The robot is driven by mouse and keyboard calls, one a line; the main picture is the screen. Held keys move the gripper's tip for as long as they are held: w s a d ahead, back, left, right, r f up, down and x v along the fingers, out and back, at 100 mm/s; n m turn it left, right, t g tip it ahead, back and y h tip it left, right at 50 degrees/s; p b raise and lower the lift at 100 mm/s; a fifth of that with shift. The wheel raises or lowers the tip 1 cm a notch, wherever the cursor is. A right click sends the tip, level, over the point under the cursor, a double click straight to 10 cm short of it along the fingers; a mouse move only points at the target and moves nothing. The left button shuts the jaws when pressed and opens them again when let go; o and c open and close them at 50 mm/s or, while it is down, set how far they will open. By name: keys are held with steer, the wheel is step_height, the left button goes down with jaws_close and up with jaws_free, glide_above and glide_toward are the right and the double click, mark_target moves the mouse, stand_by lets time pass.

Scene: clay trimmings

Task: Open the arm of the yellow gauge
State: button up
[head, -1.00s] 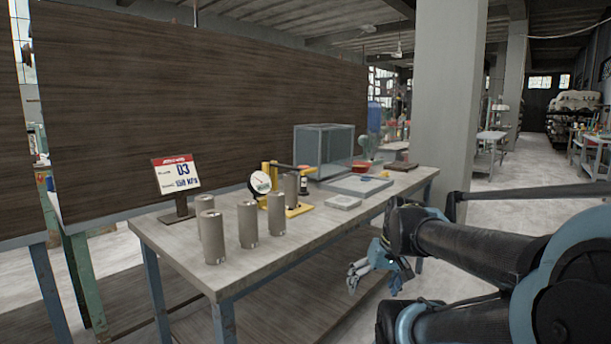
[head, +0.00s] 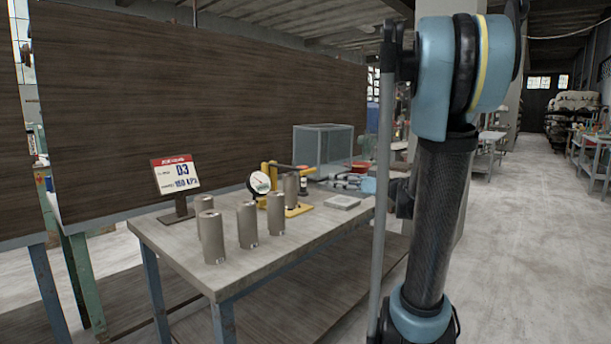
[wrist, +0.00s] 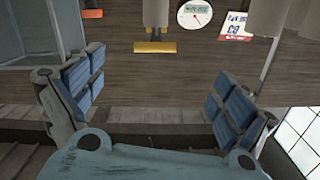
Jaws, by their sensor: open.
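The yellow gauge (head: 298,211) stands on the table with a yellow base and post, a round white dial (head: 260,182) on its left side, and a dark arm (head: 282,166) reaching right from the top of the post. A grey cylinder (head: 291,187) stands at the gauge.
Several grey cylinders (head: 247,224) stand left of and in front of the gauge. A D3 sign (head: 176,176) is at the left. A glass box (head: 322,146) stands behind. A small grey block (head: 343,202) lies right of the gauge. The table's front strip (head: 300,240) is clear.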

mark_target(311, 172)
steer(key=x, duration=1.1)
steer(key=w+r+x, duration=0.1)
steer(key=x, duration=0.5)
steer(key=shift+d+r, duration=0.15)
steer(key=c, duration=1.4)
